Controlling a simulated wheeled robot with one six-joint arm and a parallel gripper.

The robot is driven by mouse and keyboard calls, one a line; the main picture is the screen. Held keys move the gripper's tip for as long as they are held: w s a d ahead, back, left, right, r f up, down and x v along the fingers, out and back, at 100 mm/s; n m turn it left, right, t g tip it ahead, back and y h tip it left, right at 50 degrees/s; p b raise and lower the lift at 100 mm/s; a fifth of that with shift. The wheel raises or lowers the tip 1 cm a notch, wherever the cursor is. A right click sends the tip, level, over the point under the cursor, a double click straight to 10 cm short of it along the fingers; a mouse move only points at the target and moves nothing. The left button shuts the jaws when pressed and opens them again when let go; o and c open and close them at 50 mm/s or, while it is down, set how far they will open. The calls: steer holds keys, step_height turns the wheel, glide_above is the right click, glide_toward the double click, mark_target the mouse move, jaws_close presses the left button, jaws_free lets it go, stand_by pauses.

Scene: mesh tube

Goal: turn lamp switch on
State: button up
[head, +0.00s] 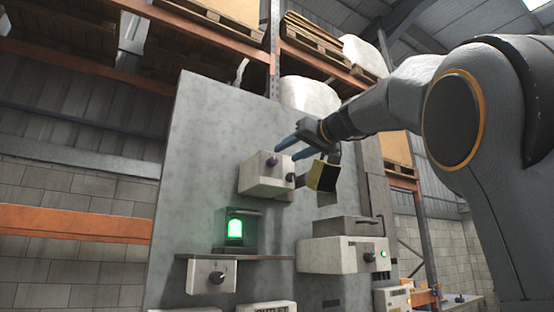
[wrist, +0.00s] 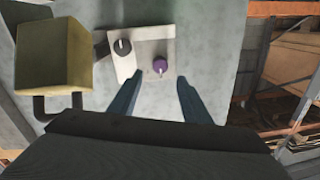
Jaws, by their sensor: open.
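A pale box (head: 262,183) on the upper part of the grey panel carries a purple knob (head: 272,161) and a black knob (head: 290,177). In the wrist view the purple knob (wrist: 160,66) lies between and just beyond my fingertips, and the black knob (wrist: 122,46) is to its left. My gripper (head: 288,148) is open and empty, its blue fingers close to this box; contact cannot be told. A green lamp (head: 235,229) glows lower on the panel. Below it a pale box (head: 208,277) has a dark knob (head: 217,278). No label shows which knob is the lamp switch.
A yellowish box (wrist: 52,53) on a dark bracket sticks out left of the fingers in the wrist view. A shelf (head: 235,257) runs under the lamp. Another pale box (head: 340,253) with a knob and green light is at lower right.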

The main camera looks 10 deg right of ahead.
mark_target(275, 160)
steer(key=shift+p+x, duration=1.75)
steer(key=shift+x, duration=1.7)
steer(key=shift+f, duration=0.1)
steer(key=c, duration=1)
steer(key=shift+c, duration=0.2)
steer(key=shift+m, duration=0.4)
steer(key=m+b, duration=0.1)
steer(key=m, duration=0.3)
steer(key=shift+m+b, duration=0.4)
steer(key=m, duration=0.3)
steer(key=shift+m+t, duration=0.4)
steer(key=shift+m, duration=1.4)
